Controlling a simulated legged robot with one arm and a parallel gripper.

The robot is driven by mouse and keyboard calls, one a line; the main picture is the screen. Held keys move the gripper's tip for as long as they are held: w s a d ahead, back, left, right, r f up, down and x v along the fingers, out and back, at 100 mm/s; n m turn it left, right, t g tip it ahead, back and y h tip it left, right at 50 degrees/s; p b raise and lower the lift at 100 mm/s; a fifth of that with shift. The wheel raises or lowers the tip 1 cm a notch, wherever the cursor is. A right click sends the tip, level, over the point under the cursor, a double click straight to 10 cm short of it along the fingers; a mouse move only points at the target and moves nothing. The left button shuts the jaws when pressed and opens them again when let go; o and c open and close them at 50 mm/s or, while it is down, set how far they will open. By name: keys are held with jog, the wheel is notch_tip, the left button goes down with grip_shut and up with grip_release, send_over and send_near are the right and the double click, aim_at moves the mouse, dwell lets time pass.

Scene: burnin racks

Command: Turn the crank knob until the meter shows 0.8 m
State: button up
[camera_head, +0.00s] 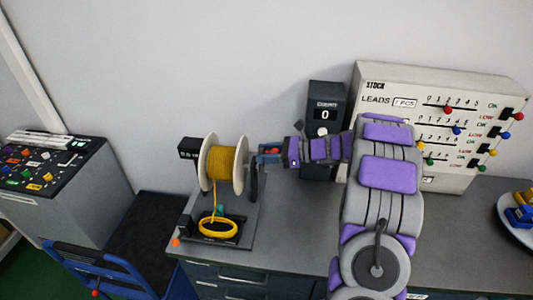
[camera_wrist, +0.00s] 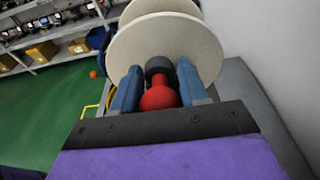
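A spool (camera_head: 212,160) of yellow cable stands on the workbench, with white flanges. A dark crank arm (camera_head: 254,182) sits at its right side. In the wrist view, my gripper (camera_wrist: 160,72) has its blue fingers on both sides of the red crank knob (camera_wrist: 160,98), with no clear gap, so it looks shut on it. My gripper also shows in the head view (camera_head: 268,151), right of the spool. A small black meter box (camera_head: 188,148) stands left of the spool; its digits are too small to read. Yellow cable hangs down to a coil (camera_head: 218,228) in front.
A black display box (camera_head: 325,115) showing 0 stands behind my arm. A stock panel (camera_head: 440,110) with coloured sliders is at the back right. A plate of coloured parts (camera_head: 515,225) is far right.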

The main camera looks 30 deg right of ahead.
jog(key=shift+d, duration=0.1)
jog(key=c, duration=0.4)
